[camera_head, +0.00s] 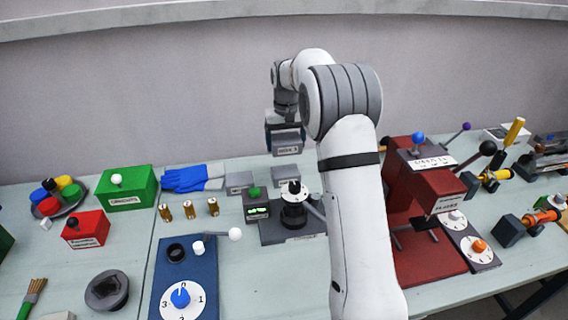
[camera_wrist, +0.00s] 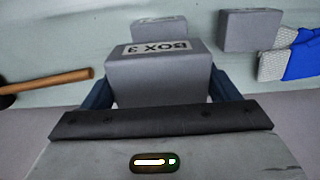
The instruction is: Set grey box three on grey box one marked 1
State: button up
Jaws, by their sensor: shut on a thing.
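Grey box three (camera_head: 287,149), with a "BOX 3" label, is held in the air by my gripper (camera_head: 285,136). In the wrist view the box (camera_wrist: 155,75) sits between the two dark blue fingers, its label upside down. Two other grey boxes rest on the table: a left one (camera_head: 239,182) and a right one (camera_head: 287,174) below the held box. In the wrist view the right one (camera_wrist: 158,25) is partly hidden behind box three, and the left one (camera_wrist: 250,30) stands apart. I cannot read which is marked 1.
Blue and grey gloves (camera_head: 193,178) lie left of the boxes. A dark device with a round dial and lever (camera_head: 294,212) and a small green-button box (camera_head: 256,204) stand in front. A red press (camera_head: 425,190) is to the right. The wall is close behind.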

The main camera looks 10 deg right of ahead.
aim_at(286, 170)
notch_tip(286, 170, down, 8)
jog(key=shift+r+p, duration=0.1)
jog(key=shift+p, duration=0.25)
jog(key=o, duration=1)
jog(key=shift+f, duration=0.2)
